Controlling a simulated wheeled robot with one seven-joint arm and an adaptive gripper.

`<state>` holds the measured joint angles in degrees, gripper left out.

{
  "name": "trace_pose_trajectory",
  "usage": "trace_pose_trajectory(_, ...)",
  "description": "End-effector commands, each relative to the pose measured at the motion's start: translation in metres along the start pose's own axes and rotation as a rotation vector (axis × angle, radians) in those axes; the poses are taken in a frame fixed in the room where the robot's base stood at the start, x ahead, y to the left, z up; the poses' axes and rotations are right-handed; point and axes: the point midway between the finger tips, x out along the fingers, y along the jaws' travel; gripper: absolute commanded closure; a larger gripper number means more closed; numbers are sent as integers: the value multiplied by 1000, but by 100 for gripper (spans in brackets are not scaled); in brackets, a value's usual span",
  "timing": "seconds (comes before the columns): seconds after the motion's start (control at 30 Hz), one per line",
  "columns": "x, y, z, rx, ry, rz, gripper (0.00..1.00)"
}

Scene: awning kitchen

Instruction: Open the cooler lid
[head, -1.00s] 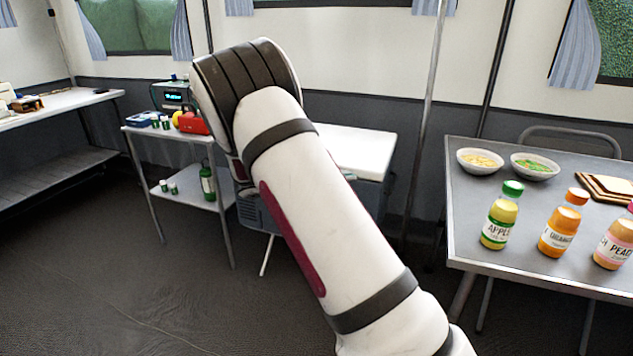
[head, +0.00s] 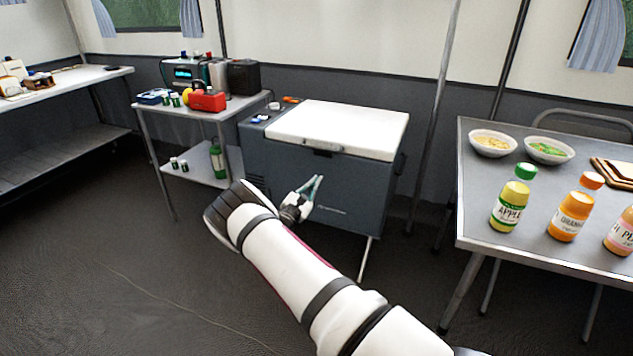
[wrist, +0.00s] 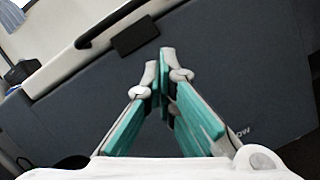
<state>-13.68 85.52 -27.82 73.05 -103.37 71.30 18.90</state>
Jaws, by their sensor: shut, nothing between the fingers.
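The cooler (head: 345,193) is a dark grey-blue box on legs in the middle of the head view. Its white lid (head: 340,128) lies shut on top, with a dark latch (head: 322,152) at the middle of the front edge. In the wrist view, the lid's pale edge (wrist: 62,68) runs tilted across the upper left, with the latch (wrist: 135,37) just above the fingertips. My gripper (head: 316,180) is in front of the cooler's front face, below the latch. Its teal fingers (wrist: 163,62) are shut with nothing between them. Whether they touch the cooler is unclear.
A small shelf table (head: 185,113) with a red box (head: 208,100) stands left of the cooler. At right, a metal table (head: 480,215) holds bottles (head: 511,203) and bowls (head: 549,150). A pole (head: 440,110) rises just right of the cooler.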

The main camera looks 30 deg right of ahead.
Motion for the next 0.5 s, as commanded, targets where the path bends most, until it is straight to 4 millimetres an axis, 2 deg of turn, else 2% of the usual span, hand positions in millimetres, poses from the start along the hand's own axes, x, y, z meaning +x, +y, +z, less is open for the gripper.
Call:
trace_pose_trajectory(0.1, 24, -2, -1, 2, -3, -3, 100)
trace_pose_trajectory(0.3, 58, -2, -1, 3, -2, -4, 100)
trace_pose_trajectory(0.43, 78, -2, 0, 3, -3, -3, 100)
trace_pose_trajectory(0.5, 79, 0, 10, 1, -1, -3, 100)
